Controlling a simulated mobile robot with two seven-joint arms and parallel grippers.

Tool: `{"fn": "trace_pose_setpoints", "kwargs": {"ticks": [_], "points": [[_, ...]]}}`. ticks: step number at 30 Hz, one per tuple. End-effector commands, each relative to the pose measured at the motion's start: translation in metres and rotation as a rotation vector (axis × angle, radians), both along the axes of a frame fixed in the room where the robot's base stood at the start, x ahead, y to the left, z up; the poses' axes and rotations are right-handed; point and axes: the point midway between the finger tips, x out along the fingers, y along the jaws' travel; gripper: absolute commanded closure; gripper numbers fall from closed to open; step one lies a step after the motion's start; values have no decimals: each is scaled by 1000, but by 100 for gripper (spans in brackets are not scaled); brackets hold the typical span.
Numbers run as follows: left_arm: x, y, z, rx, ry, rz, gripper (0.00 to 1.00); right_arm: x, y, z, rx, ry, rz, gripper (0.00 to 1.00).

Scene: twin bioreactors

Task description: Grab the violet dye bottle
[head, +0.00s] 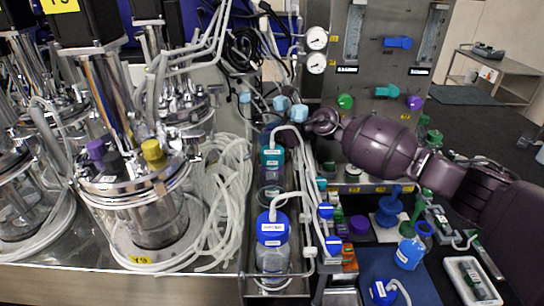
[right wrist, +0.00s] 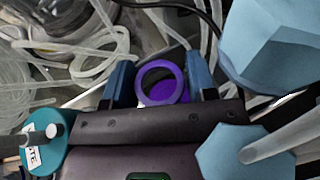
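A violet ring-shaped top (right wrist: 142,88), which looks like that of the violet dye bottle, is between the two blue fingers of my right gripper (right wrist: 160,78) in the right wrist view. The fingers stand apart, close along either side of it. I cannot tell whether they touch it. In the head view my right gripper (head: 312,122) is stretched left to the far part of the bottle trough, beside light-blue many-sided pieces (head: 281,103). The violet top cannot be made out there. My left gripper is not in view.
A teal-capped bottle (head: 272,157) and a blue-capped bottle (head: 272,228) with hoses stand in the trough. Looped clear tubing (head: 232,190) and a steel reactor (head: 140,200) are at left. A crowded bench with blue and green parts lies at right.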

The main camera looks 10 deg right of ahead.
Motion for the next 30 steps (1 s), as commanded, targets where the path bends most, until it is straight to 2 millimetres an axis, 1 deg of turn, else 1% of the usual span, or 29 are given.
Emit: {"fn": "trace_pose_setpoints", "kwargs": {"ticks": [1,9,20,23,26,27,30], "points": [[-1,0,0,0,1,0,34,0,0,0,-1,1,0,58],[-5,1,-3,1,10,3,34,-1,-1,-3,-3,4,1,99],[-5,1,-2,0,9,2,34,-1,-2,-4,-5,8,1,100],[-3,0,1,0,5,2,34,0,-4,2,-6,7,0,100],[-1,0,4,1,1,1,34,3,-9,15,-6,4,-1,100],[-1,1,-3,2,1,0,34,3,-6,9,7,-2,0,100],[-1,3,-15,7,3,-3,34,5,1,6,39,-23,2,100]]}}
